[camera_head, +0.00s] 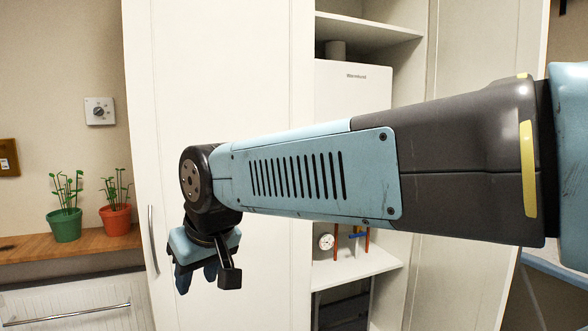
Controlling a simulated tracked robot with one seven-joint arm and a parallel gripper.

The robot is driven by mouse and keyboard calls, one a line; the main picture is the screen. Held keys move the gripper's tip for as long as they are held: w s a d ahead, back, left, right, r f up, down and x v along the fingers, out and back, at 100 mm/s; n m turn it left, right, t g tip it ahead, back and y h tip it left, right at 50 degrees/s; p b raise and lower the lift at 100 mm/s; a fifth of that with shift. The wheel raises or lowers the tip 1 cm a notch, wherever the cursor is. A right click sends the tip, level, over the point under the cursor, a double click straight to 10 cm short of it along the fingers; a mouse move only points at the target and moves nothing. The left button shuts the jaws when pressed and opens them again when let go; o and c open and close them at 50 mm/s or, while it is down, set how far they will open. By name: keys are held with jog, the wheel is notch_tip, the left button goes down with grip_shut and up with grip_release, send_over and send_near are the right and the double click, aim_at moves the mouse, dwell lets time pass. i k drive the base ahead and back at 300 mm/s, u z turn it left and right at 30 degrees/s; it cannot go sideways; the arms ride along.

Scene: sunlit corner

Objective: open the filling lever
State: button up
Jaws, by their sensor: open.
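A small blue lever (357,235), which looks like the filling lever, sits among copper-coloured pipes (367,241) below my forearm, inside the open cupboard. A round white pressure gauge (326,241) is just left of it. My forearm crosses in front of the cupboard and hides the part above the lever. My gripper (198,276) hangs downward in front of the white cupboard door, to the left of the gauge and lever and well apart from them. It is open, and no object shows between its fingers.
A white boiler (350,90) stands in the cupboard above a white shelf (358,268). The closed tall door (225,80) has a vertical handle (153,240). Green (64,226) and orange (115,220) plant pots stand on a wooden ledge (30,252) at left, above a radiator (70,302).

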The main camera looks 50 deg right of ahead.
aim_at(358, 234)
jog(key=z, duration=0.1)
jog(key=k, duration=1.6)
jog(key=z, duration=1.15)
jog(key=i, duration=0.95)
jog(key=z, duration=0.05)
